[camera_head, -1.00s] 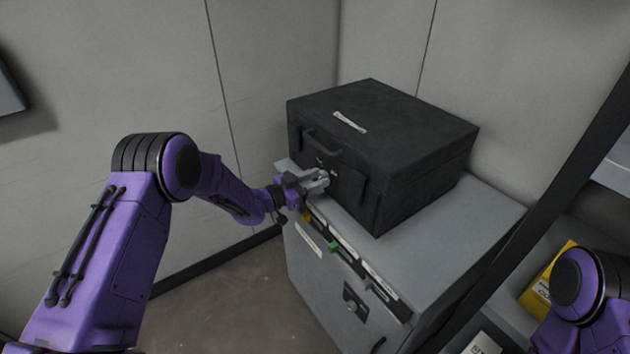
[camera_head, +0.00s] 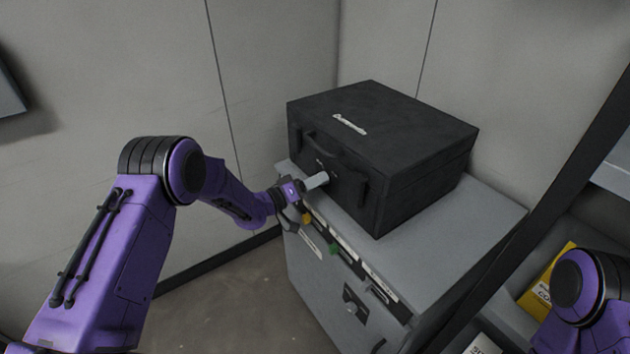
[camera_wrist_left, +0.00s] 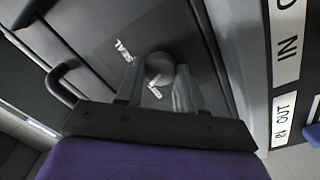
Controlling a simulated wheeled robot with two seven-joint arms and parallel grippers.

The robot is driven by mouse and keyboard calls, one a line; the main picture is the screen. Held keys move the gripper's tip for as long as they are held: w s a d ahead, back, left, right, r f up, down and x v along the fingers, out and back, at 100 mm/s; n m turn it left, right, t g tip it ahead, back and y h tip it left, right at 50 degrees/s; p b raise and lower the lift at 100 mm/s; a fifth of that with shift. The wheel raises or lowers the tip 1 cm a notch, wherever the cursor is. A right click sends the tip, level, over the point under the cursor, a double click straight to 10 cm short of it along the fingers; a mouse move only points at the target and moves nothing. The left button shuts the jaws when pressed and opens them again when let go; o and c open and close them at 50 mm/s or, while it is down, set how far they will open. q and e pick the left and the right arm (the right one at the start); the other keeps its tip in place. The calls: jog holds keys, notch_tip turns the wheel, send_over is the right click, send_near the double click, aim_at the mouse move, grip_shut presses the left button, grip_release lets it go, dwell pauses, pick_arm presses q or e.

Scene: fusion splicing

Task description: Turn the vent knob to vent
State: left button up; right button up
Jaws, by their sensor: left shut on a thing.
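The vent knob (camera_wrist_left: 160,65) is a small round dark knob on the front of the black case (camera_head: 400,125). In the left wrist view it sits between the two grey fingers of my left gripper (camera_wrist_left: 158,84), which are shut on it. A white "SEAL" label (camera_wrist_left: 123,50) and a second, partly hidden label (camera_wrist_left: 155,91) are beside the knob. In the head view the gripper (camera_head: 319,180) touches the case front and hides the knob. My right gripper is out of view.
The case rests on a grey cabinet (camera_head: 455,225) with several labelled slots, coloured tabs and a latch on its front. A handle (camera_wrist_left: 62,82) is close to the left gripper. Walls are behind. A yellow package (camera_head: 538,292) lies on a shelf at right.

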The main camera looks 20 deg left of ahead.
pick_arm(q)
jog(key=shift+n+p, duration=0.3)
jog(key=shift+n, duration=2)
jog(key=o, duration=1)
jog(key=shift+o, duration=0.2)
jog(key=shift+a, duration=0.1)
jog(key=b+v, duration=0.1)
jog(key=v, duration=0.9)
jog(key=shift+s+b, duration=0.3)
jog(key=shift+b, duration=0.05)
jog(key=shift+a, duration=0.1)
